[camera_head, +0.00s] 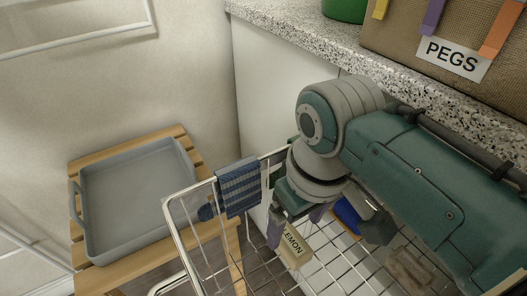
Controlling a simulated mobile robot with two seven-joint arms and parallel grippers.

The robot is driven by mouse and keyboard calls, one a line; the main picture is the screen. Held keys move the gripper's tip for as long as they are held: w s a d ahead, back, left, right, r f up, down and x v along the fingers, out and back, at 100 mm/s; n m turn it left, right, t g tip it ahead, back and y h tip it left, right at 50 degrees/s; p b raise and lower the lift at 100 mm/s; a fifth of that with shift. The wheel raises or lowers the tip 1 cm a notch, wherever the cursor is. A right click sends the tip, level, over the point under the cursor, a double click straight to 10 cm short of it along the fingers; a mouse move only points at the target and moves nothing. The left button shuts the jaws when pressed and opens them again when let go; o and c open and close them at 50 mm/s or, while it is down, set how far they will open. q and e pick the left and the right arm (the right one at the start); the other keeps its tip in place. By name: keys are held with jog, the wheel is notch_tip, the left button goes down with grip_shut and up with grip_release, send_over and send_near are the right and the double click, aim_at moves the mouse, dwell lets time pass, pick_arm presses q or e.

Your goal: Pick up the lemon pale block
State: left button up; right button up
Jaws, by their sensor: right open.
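The lemon pale block (292,254) is a small cream-coloured piece with the word LEMON on it. It shows low in the middle of the head view, at the wire basket (266,270). My right gripper (295,228) points down right at the block, with its two fingers apart. One finger shows at the block's left edge and the other at its upper right. I cannot tell whether the fingers touch it. The block's upper part is partly hidden by the gripper. My left gripper is out of view.
A blue piece (348,214) and a brownish piece (408,268) are in the basket to the right. A striped cloth (239,187) hangs over its rim. A grey tray (135,190) sits on a wooden stand at left. A speckled counter (300,45) with a PEGS bag (395,45) stands behind.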

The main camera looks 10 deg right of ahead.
aim_at(292, 242)
notch_tip(292, 242, down, 5)
jog(key=b, duration=0.3)
jog(key=shift+a+f, duration=0.1)
grip_shut()
dwell(0.4)
